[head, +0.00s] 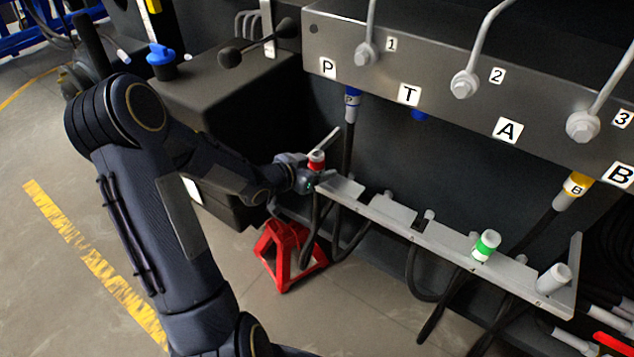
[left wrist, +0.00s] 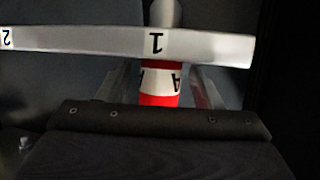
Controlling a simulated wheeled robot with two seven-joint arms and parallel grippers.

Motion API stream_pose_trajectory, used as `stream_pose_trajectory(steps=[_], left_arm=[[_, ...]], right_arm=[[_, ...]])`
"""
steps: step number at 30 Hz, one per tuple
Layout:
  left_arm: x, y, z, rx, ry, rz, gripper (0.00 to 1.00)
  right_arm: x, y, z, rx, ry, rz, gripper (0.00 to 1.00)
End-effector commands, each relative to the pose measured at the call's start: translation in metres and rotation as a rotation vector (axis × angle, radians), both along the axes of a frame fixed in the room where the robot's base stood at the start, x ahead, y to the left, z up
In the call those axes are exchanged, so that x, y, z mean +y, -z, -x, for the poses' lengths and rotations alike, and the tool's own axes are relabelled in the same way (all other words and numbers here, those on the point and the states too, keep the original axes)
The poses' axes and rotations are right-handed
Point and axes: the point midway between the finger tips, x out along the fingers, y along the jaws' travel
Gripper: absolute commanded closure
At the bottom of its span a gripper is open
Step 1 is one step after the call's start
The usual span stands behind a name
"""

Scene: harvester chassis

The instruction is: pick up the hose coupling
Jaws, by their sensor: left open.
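A hose coupling (head: 316,158) with a red and white band stands at the left end of the grey holder rail. In the left wrist view the same coupling (left wrist: 160,84) shows a dark letter "A" on its white band, below the rail plate marked "1". My left gripper (head: 311,171) is at this coupling. In the left wrist view its open fingers stand on either side of the coupling, with a visible gap on each side. The coupling's lower end is hidden behind the gripper body. My right gripper is not in view.
The holder rail (head: 395,212) also carries a green-banded coupling (head: 486,245) and a plain pale one (head: 553,279). Above is a grey valve block (head: 450,90) with ports P, T, A and B. Dark hoses hang below the rail. A red jack stand (head: 285,255) stands beneath.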

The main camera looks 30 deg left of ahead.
Motion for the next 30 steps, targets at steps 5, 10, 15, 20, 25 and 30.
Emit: stream_pose_trajectory(steps=[5,10,15,20,25,30], left_arm=[[0.0,0.0,0.0,0.0,0.0,0.0,0.51],[0.0,0.0,0.0,0.0,0.0,0.0,0.73],[0.0,0.0,0.0,0.0,0.0,0.0,0.96],[0.0,-0.001,0.0,-0.003,0.0,0.0,1.0],[0.0,-0.006,0.0,-0.004,0.001,-0.001,1.0],[0.0,-0.033,0.0,-0.007,0.001,-0.003,1.0]], right_arm=[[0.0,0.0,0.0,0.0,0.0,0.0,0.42],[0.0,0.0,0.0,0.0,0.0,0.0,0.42],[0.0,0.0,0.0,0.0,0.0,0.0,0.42],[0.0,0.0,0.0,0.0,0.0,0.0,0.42],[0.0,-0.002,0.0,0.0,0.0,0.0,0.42],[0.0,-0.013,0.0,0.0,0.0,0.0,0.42]])
